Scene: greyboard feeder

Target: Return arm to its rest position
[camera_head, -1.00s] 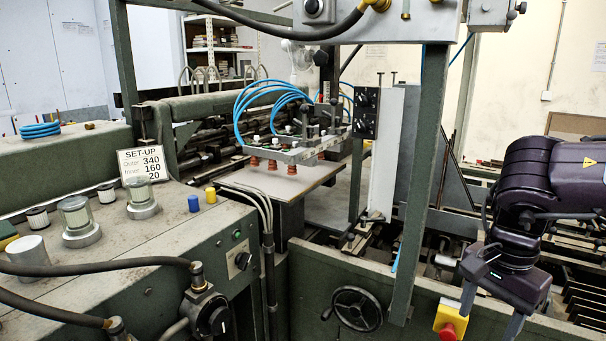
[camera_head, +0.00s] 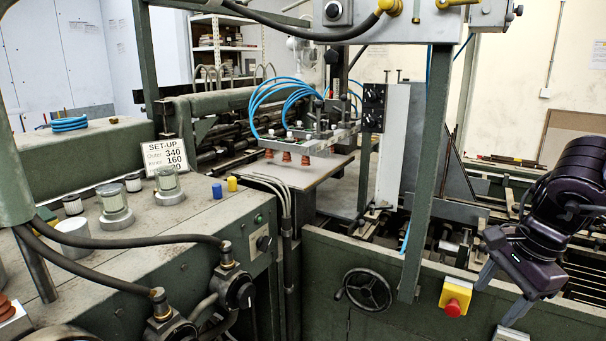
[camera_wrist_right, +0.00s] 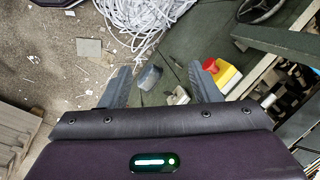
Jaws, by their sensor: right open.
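My right gripper (camera_head: 500,298) hangs at the lower right of the head view, in front of the machine's green front panel. Its two grey fingers are apart, tilted down to the left, with nothing between them. In the right wrist view the same gripper (camera_wrist_right: 160,72) shows both fingers spread and empty, above the floor and panel. The purple-black right arm (camera_head: 570,205) comes in from the right edge. My left gripper is not in view.
A yellow box with a red button (camera_head: 455,297) is just left of the right gripper. A handwheel (camera_head: 366,289) sits further left on the panel. The feeder's suction head (camera_head: 305,145) stands over a grey board (camera_head: 318,176). White strips (camera_wrist_right: 145,15) lie on the floor.

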